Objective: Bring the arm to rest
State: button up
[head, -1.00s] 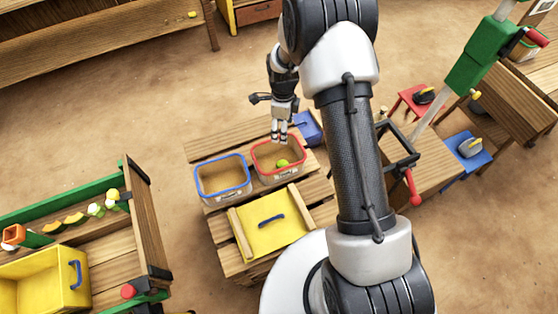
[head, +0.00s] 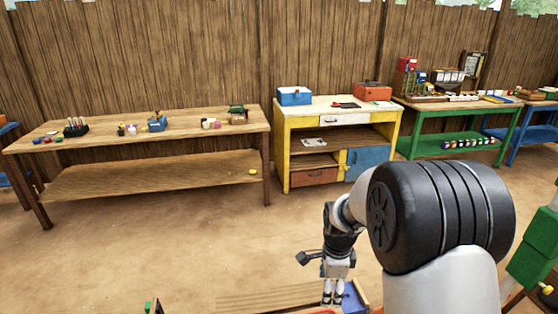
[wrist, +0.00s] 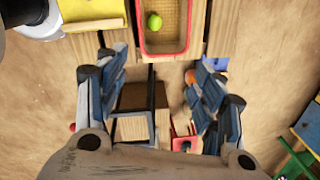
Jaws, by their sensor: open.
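My gripper (head: 333,296) hangs fingers down at the bottom of the head view. Its fingers stand wide apart in the wrist view (wrist: 158,90), with nothing held between them. A red-rimmed bin (wrist: 166,53) lies just beyond the fingertips in the wrist view, with a lime-green ball (wrist: 154,21) inside. My arm fills the lower right of the head view, bent at a large dark joint.
A yellow panel (wrist: 95,25) lies left of the bin. A blue container (head: 354,298) is close beside my gripper. A long wooden table (head: 140,133), a yellow bench (head: 340,113) and a green table (head: 460,110) stand along the fence. Bare floor lies before them.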

jog(key=s+r+n+t, duration=0.1)
jog(key=s+r+n, duration=0.55)
jog(key=r, duration=0.55)
jog(key=s+r+n+t, duration=0.1)
jog(key=s+r+n, duration=0.1)
jog(key=s+n, duration=0.2)
jog(key=s+r+n+t, duration=0.1)
jog(key=s+r+n, duration=0.2)
jog(key=s, duration=0.7)
jog(key=s+r+n, duration=0.3)
jog(key=s+n, duration=0.2)
jog(key=s, duration=0.2)
jog(key=shift+s+t, duration=0.3)
jog(key=shift+t, duration=0.1)
jog(key=shift+d+r+n, duration=0.1)
jog(key=shift+n, duration=0.15)
